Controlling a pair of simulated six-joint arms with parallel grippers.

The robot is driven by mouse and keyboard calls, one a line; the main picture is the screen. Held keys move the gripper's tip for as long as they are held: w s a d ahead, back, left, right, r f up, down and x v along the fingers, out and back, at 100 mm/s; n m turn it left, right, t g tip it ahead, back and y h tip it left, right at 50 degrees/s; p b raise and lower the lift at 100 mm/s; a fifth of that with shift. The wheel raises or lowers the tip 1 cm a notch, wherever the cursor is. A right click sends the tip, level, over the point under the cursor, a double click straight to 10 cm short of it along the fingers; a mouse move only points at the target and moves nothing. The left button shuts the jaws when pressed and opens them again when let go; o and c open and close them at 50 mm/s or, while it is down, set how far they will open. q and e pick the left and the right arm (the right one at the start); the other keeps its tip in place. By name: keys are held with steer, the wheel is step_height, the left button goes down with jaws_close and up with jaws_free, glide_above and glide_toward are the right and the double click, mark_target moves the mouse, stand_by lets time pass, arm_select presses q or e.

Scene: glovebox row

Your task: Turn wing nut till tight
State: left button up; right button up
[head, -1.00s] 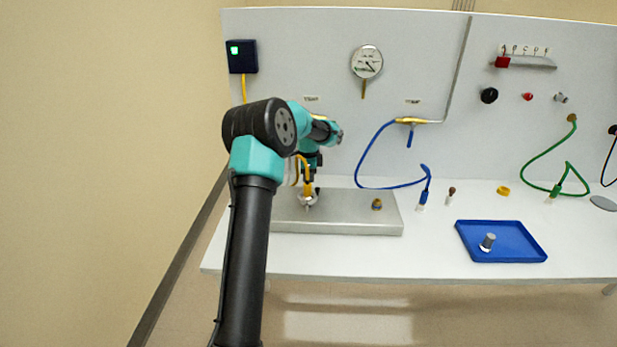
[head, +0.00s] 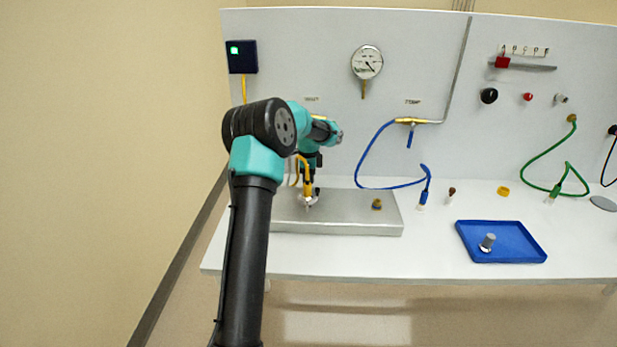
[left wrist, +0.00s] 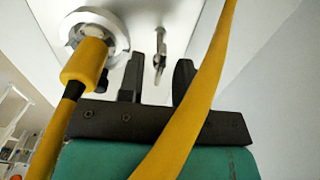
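My left gripper (left wrist: 160,72) points down at the metal plate (head: 350,222), beside the fitting of the yellow hose. In the left wrist view its two dark fingers stand apart. A small grey metal piece (left wrist: 159,50), which looks like the wing nut, shows between and beyond the fingertips, with no clear contact. The yellow hose fitting (left wrist: 88,64) sits on a round pale flange (left wrist: 108,22) next to the left finger. In the head view my arm and the fitting (head: 307,187) hide most of this spot. My right gripper is not in view.
A brass knob (head: 377,204) stands on the plate's right part. A blue hose end (head: 424,197), a blue tray (head: 480,256) with a grey cylinder (head: 488,242), and a yellow ring (head: 503,191) lie farther right. The white bench front (head: 350,258) is clear.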

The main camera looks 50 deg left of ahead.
arm_select(q)
steer(key=shift+r, duration=0.1)
step_height(320, 180, up, 17)
stand_by(0.8)
steer(key=shift+d, duration=0.1)
stand_by(0.5)
